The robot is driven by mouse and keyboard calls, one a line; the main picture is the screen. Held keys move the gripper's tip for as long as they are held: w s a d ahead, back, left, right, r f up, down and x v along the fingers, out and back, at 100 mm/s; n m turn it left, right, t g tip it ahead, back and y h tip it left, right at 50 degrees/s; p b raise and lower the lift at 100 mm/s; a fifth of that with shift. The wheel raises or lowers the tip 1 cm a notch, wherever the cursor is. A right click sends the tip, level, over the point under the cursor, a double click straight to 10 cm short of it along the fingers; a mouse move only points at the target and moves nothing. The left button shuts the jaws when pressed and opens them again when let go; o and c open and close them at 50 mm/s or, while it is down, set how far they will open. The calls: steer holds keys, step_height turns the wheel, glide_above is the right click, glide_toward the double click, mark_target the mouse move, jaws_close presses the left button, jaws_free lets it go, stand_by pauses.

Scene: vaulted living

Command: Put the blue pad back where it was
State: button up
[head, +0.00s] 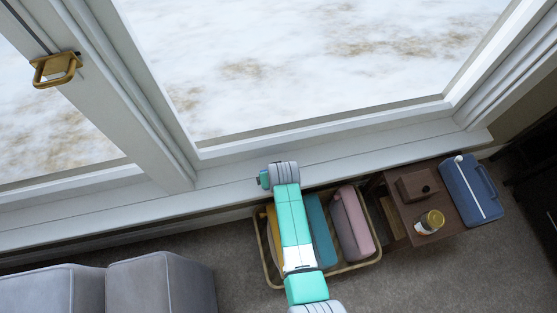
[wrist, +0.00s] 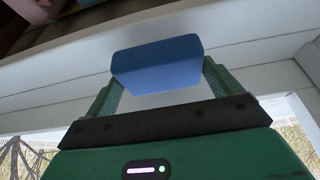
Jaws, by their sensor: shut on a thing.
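In the wrist view, the blue pad (wrist: 157,66) is a small rounded block held crosswise between the two green fingers of my gripper (wrist: 158,75). The fingers are shut on its two ends. Pale window-sill boards lie behind it, and I see no surface touching it. In the head view, my teal and white arm reaches over a basket (head: 269,272) toward the window sill; my gripper and the pad are hidden there. Which spot the pad came from is not shown.
The basket holds a yellow item (head: 272,238), a teal item (head: 321,232) and a pink item (head: 352,225). Right of it, a small brown table (head: 405,222) bears a wooden box (head: 417,184) and a jar (head: 429,222).

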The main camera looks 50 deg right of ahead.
steer(key=shift+d, duration=0.4)
step_height(320, 180, down, 4)
steer(key=b, duration=0.2)
steer(key=shift+s+a+r+b, duration=0.1)
steer(key=shift+b, duration=0.2)
steer(key=shift+r, duration=0.1)
steer(key=o, duration=0.6)
steer(key=p+v, duration=0.8)
steer(key=v, duration=0.4)
steer(key=shift+r, duration=0.1)
